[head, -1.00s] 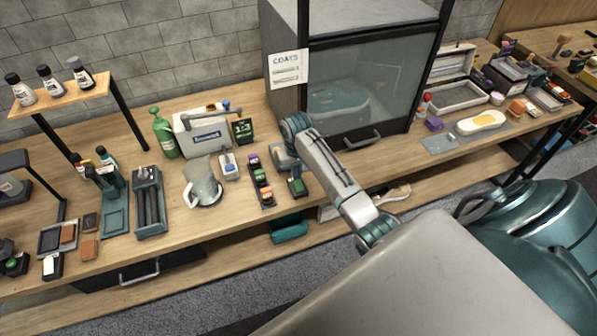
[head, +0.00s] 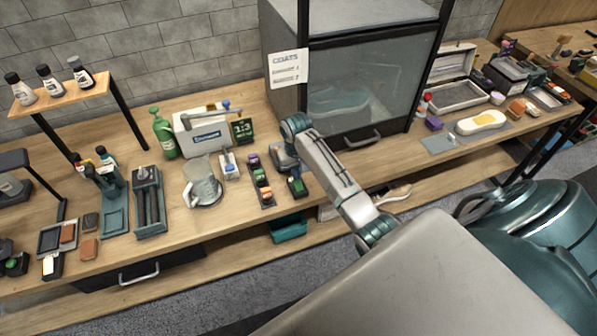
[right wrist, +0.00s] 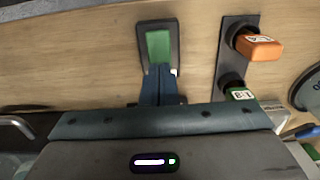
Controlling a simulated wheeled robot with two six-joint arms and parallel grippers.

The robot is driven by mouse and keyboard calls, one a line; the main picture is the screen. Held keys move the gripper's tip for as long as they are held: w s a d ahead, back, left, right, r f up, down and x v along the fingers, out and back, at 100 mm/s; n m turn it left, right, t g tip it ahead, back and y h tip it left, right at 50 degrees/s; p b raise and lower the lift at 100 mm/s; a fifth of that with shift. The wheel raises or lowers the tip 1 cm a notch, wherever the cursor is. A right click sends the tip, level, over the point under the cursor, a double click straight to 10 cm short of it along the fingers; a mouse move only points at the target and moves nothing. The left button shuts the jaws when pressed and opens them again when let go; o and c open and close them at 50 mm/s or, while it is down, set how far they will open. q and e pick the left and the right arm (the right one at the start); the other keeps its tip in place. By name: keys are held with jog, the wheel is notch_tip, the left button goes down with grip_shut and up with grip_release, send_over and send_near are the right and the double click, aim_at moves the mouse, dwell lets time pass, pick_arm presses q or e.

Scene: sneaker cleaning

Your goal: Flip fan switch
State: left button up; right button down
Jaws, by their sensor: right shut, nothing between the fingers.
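A switch with a green rocker in a dark base (head: 297,187) sits at the bench's front edge, below the glass-fronted cabinet. It also shows in the right wrist view (right wrist: 158,47), at the top centre. I cannot read any fan label on it. My right gripper (head: 287,165) is just behind and left of the switch in the head view, reaching down. In the right wrist view its shut fingers (right wrist: 158,80) point at the near end of the switch, with nothing held. Whether the fingertips touch the rocker I cannot tell. My left gripper is out of view.
A strip of coloured blocks (head: 261,182) lies just left of the switch, and its orange block (right wrist: 258,47) shows in the wrist view. The glass-fronted cabinet (head: 358,90) with a shoe inside rises behind the arm.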

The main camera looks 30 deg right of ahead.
jog(key=shift+f+b, duration=0.3)
jog(key=shift+f, duration=0.55)
dwell(0.3)
jog(key=shift+r+p, duration=0.9)
jog(key=shift+r, duration=2.65)
